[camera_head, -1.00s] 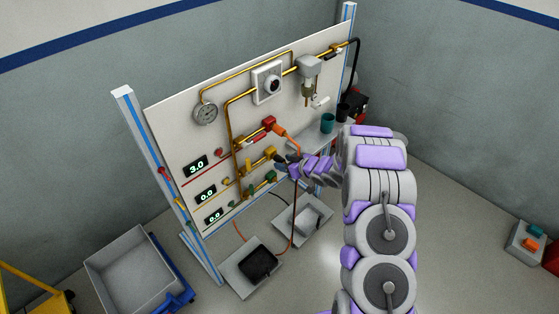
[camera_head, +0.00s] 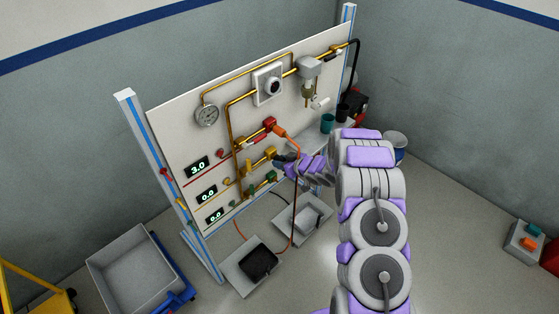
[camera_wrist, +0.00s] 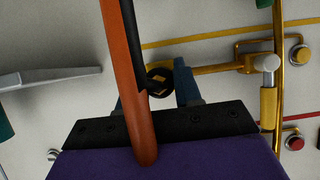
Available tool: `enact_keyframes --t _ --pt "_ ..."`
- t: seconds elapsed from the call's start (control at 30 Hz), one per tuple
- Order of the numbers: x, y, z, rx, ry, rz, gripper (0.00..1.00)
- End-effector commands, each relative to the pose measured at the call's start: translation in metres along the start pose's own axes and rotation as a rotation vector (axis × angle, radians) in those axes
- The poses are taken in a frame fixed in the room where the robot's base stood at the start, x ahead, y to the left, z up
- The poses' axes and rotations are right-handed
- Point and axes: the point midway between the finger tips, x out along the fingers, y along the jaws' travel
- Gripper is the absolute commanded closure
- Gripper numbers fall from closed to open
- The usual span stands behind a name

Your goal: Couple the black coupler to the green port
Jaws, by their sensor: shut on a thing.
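My gripper (camera_head: 284,160) is in front of the board's lower right, close beside the yellow port (camera_head: 270,152). In the wrist view its two dark blue fingers (camera_wrist: 154,85) are shut on the black coupler (camera_wrist: 160,76), seen end-on as a dark ring with a yellowish centre. A black hose bends away from the coupler. The green port (camera_head: 271,176) is at the right end of the lowest row, just below my gripper in the head view. Contact between the coupler and any port cannot be made out.
An orange hose (camera_wrist: 130,75) crosses in front of my gripper in the wrist view; its orange connector (camera_head: 280,132) is at the red port (camera_head: 269,123). A yellow fitting (camera_wrist: 268,105) is right of the fingers. Grey trays (camera_head: 252,267) lie on the floor below the board.

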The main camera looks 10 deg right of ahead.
Motion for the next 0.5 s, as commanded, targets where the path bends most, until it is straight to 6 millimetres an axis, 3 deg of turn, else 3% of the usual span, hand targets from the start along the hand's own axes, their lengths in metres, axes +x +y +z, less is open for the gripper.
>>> enact_keyframes --t 0.2,0.5 --pt "-0.0002 0.0006 -0.0003 0.0 0.001 0.001 0.99" --pt "-0.0012 0.0009 0.0001 0.001 0.001 0.002 1.0"
